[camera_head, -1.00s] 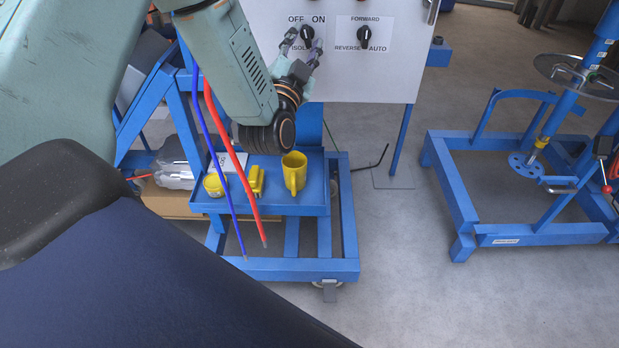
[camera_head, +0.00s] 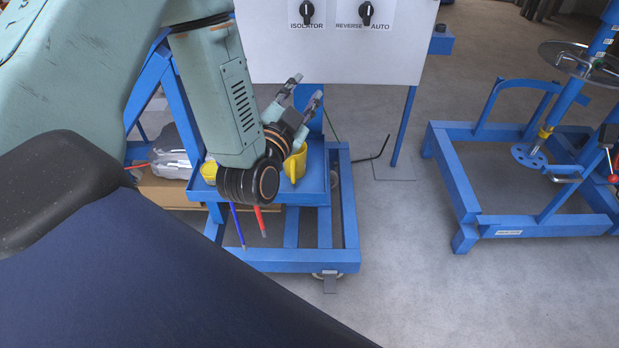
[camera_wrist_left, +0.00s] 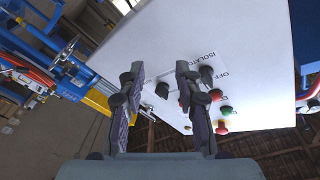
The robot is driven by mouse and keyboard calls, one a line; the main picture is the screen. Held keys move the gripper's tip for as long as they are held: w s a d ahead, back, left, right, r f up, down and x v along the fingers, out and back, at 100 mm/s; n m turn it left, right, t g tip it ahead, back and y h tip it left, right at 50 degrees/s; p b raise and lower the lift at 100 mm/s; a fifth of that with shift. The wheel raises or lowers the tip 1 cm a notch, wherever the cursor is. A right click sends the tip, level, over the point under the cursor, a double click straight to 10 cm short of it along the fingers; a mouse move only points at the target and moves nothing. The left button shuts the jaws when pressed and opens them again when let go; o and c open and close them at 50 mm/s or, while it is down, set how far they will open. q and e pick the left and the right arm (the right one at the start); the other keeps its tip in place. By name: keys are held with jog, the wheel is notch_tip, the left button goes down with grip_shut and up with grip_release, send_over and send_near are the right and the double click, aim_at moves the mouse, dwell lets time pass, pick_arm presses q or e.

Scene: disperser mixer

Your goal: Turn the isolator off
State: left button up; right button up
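The isolator knob (camera_head: 307,11) is a black rotary knob on the white control panel (camera_head: 400,55), at the top edge of the head view. Its OFF and ON marks are cut off there, so its setting is hard to tell. In the left wrist view the isolator knob (camera_wrist_left: 206,75) shows beyond the right finger, beside the words ISOLATOR and OFF. My left gripper (camera_head: 307,88) is open and empty. It is below the knob, near the panel's lower edge, and apart from the knob. My right gripper is not in view.
A second black selector knob (camera_head: 366,13), marked REVERSE and AUTO, sits right of the isolator. Red and green buttons (camera_wrist_left: 224,110) show on the panel in the wrist view. A blue tray (camera_head: 318,185) with a yellow mug (camera_head: 297,166) lies below my arm. A blue mixer frame (camera_head: 455,190) stands right.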

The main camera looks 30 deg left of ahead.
pick_arm(q)
jog(key=s+d+f+g+h+b, duration=0.1)
jog(key=s+d+f+g+b, duration=0.1)
jog(key=f, duration=0.6)
jog(key=s+d+f+n+g+h+b, duration=0.1)
jog(key=f+g+b, duration=0.1)
jog(key=f, duration=0.6)
jog(key=shift+s+d+f+g+h, duration=0.15)
jog(key=shift+s+d+g+h, duration=0.15)
jog(key=shift+s+d, duration=0.1)
jog(key=shift+w, duration=0.1)
